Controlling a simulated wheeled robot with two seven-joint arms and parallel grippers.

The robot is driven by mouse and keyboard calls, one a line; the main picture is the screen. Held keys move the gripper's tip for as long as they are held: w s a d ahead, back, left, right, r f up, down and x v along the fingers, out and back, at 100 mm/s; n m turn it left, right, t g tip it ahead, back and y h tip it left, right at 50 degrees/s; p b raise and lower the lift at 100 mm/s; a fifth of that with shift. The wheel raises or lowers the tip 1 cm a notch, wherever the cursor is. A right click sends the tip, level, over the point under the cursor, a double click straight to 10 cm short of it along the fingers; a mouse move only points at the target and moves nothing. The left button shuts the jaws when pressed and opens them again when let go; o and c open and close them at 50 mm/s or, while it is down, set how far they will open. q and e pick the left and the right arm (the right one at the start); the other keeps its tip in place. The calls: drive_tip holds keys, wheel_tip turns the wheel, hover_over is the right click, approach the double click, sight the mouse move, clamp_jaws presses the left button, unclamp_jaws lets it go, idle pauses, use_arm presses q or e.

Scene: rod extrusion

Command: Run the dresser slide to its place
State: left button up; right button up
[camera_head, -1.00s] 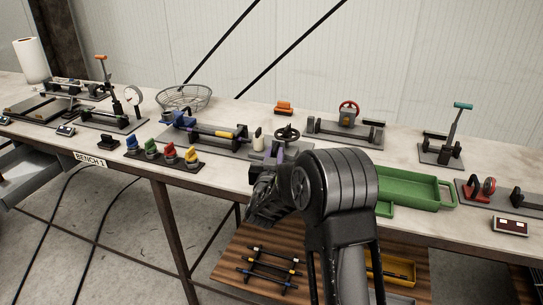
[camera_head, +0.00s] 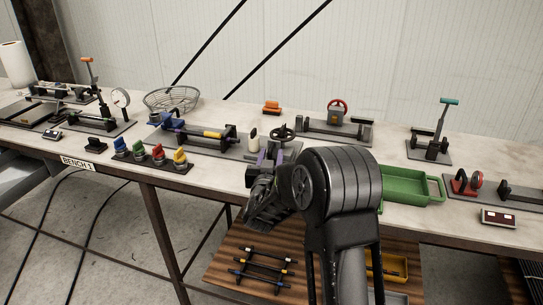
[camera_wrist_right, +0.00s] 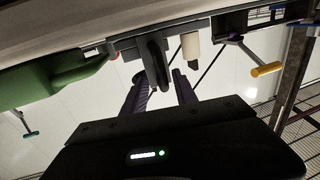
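A grey unit with a black handwheel (camera_head: 282,133) stands near the bench's front edge in the head view; I take it to be the dresser slide, but cannot be sure. My right gripper (camera_head: 266,156) is at its front, with purple fingers partly hidden by my wrist. In the right wrist view the two fingers of the right gripper (camera_wrist_right: 163,78) stand apart. A dark upright part (camera_wrist_right: 154,62) of the unit shows between or just beyond them; contact cannot be told. My left gripper is out of view.
A green tray (camera_head: 405,190) lies to the right. Coloured knobs (camera_head: 158,153) line the front left. A lower shelf (camera_head: 222,272) holds dark rods.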

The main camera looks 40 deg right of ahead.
drive_tip(key=b+v, duration=0.1)
drive_tip(key=v, duration=0.6)
idle(0.5)
